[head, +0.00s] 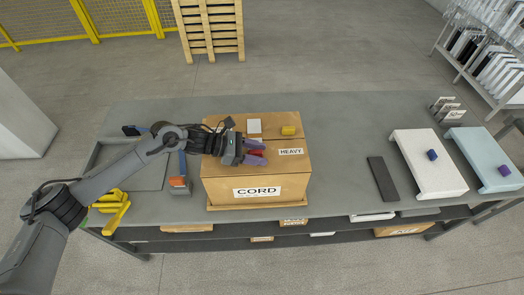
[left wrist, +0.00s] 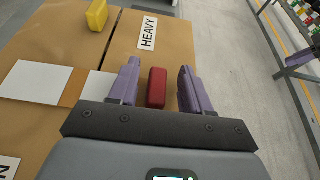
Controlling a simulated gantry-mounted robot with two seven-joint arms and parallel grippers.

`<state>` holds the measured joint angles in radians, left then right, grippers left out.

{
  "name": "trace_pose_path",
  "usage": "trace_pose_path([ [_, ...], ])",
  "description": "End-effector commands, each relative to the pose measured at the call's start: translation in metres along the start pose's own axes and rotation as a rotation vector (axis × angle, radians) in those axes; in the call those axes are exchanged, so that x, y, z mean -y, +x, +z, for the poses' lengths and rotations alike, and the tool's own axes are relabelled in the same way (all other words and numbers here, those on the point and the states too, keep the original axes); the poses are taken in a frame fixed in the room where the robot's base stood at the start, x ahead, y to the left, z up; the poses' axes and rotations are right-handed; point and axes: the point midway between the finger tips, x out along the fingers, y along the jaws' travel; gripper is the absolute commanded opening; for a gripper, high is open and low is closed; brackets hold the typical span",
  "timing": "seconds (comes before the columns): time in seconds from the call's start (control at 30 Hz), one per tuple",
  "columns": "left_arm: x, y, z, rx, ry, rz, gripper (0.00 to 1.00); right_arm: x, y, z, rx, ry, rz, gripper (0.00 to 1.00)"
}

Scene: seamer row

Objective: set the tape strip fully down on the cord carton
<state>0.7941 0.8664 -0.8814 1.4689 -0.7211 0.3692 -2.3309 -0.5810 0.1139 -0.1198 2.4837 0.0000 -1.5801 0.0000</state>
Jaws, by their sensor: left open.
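The cord carton (head: 225,188) stands on the grey table, with a CORD label (head: 257,191) in front and a HEAVY label (head: 290,152) on top. A white patch with a tan band across it (left wrist: 73,88) lies on the carton top by the seam; I cannot tell whether this is the tape strip. My left gripper (head: 258,152) is open just above the carton top. In the left wrist view, a red block (left wrist: 157,88) sits between its purple fingers, with gaps on both sides.
A yellow block (head: 288,130) lies on the carton's far right. A dark flat bar (head: 382,179), a white stand (head: 428,165) and a pale blue stand (head: 485,160) are to the right. A yellow-handled tool (head: 112,208) lies at front left. The table behind the carton is clear.

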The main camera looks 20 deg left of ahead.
Motion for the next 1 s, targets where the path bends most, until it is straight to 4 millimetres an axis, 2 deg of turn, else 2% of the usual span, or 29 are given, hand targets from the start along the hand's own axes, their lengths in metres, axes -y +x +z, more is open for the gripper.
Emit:
trace_pose_path([
  [0.3,-0.002,-0.063,-0.001,0.001,0.002,0.006,0.48,-0.001,0.007,0.003,0.004,-0.005,0.003,0.0],
  [0.5,-0.001,-0.091,0.001,0.003,0.003,0.005,0.48,-0.002,0.009,0.004,0.005,-0.01,0.007,0.0],
  [0.7,-0.001,-0.103,0.001,0.004,0.003,0.003,0.48,-0.002,0.01,0.004,0.005,-0.01,0.007,0.0],
  [1.0,-0.001,-0.105,0.002,0.005,0.003,0.004,0.48,-0.001,0.01,0.004,0.004,-0.007,0.005,0.0],
])
